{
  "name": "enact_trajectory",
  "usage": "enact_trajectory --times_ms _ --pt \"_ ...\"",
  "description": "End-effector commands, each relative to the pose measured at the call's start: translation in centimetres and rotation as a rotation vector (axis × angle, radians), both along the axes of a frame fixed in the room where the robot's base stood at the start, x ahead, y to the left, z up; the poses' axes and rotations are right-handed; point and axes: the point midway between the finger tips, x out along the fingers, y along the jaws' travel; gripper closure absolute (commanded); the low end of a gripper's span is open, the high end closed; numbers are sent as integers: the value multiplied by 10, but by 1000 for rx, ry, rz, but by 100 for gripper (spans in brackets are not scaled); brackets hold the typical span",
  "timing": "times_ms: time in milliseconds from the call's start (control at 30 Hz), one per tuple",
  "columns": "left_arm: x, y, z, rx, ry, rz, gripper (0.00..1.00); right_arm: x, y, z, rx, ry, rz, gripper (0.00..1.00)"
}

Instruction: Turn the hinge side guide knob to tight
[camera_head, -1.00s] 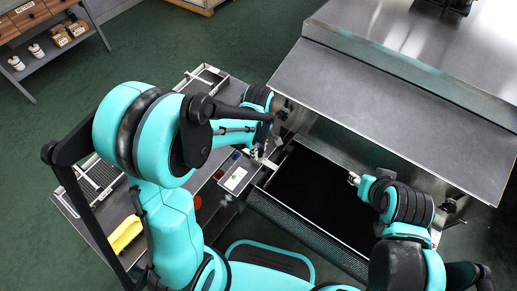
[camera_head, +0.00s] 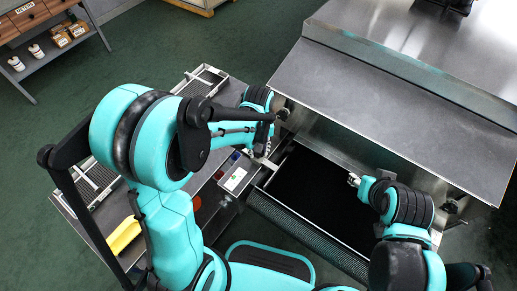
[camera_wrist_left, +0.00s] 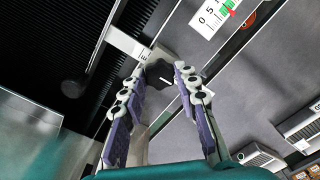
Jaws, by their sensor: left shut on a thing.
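The hinge side guide knob is a dark lobed knob (camera_wrist_left: 157,82) with a white mark, in the left wrist view. My left gripper (camera_wrist_left: 161,72) has its two fingers on either side of this knob, shut on it. In the head view my left gripper (camera_head: 262,152) is at the near left corner of the dryer's opening, and its own wrist and forearm largely hide the knob there. My right gripper (camera_head: 353,180) hangs over the right part of the dark belt (camera_head: 308,185); its fingers are too small to tell open from shut.
The dryer's metal hood (camera_head: 390,120) rises behind the belt. A white scale plate (camera_wrist_left: 208,17) with green and red marks lies near the knob. A side table holds a yellow object (camera_head: 125,235) and trays (camera_head: 203,80). A shelf (camera_head: 55,50) stands far left.

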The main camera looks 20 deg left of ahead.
Motion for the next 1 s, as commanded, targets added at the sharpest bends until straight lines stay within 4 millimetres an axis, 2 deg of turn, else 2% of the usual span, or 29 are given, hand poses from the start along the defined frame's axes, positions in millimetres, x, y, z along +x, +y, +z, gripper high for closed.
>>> enact_trajectory --times_ms 600,633,700,1000 --pt "0 0 0 0 0 -44 99 0 0 0 0 0 0 58" --pt "0 0 0 0 0 -44 67 0 0 0 0 0 0 58" --pt "0 0 0 0 0 -44 49 0 0 0 0 0 0 58" --pt "0 0 0 0 0 -43 49 0 0 0 0 0 0 58"
